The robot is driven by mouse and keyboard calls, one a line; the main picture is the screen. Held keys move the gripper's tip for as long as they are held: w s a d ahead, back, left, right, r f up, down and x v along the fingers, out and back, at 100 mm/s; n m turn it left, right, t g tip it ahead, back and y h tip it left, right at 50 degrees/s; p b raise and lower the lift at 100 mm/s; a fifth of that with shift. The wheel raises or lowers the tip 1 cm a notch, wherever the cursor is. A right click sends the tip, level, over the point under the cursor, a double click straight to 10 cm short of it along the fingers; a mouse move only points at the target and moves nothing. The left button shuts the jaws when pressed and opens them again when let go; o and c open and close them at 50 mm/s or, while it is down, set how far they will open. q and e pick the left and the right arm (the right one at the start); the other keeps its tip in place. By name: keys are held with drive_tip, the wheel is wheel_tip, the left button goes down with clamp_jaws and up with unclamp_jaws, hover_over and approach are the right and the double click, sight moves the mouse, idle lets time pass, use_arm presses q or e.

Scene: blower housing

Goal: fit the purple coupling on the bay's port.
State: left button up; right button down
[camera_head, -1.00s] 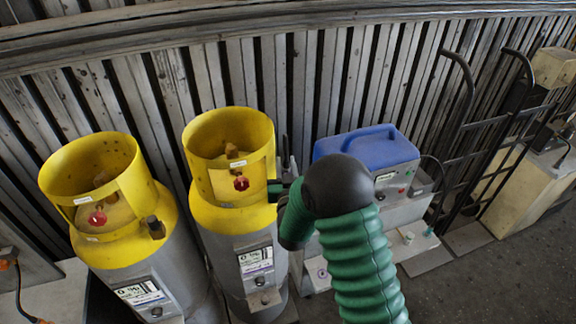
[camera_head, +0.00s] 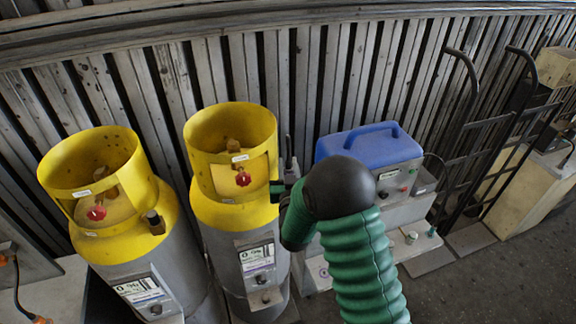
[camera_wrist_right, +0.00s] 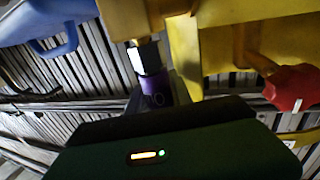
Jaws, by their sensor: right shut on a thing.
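The purple coupling (camera_wrist_right: 155,90) shows in the right wrist view, upright between the dark fingers of my right gripper (camera_wrist_right: 158,98), which is shut on it. A shiny metal hex piece (camera_wrist_right: 144,57) sits at the coupling's upper end, just below a yellow-brass fitting (camera_wrist_right: 130,20). I cannot tell whether the coupling is seated on that fitting. In the head view my right gripper (camera_head: 279,190) is at the right side of the middle yellow-topped cylinder (camera_head: 232,165); the coupling is hidden there by my green arm. My left gripper is not in view.
Another yellow-topped cylinder (camera_head: 110,185) stands at left, with a brass side port (camera_head: 154,222). A blue case (camera_head: 370,152) on a grey unit stands right behind my arm. A red knob (camera_wrist_right: 292,87) is close in the wrist view. A black hand truck (camera_head: 490,140) stands further right.

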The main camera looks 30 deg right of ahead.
drive_tip(key=shift+f, duration=0.25)
drive_tip(key=c, duration=1.1)
unclamp_jaws()
drive_tip(key=shift+s, duration=0.1)
drive_tip(key=shift+s+a+f+b, duration=0.1)
drive_tip(key=shift+s+a+b, duration=0.15)
drive_tip(key=shift+b, duration=0.05)
drive_tip(key=p+v, duration=0.8)
drive_tip(key=v, duration=0.8)
drive_tip(key=shift+s+d, duration=0.1)
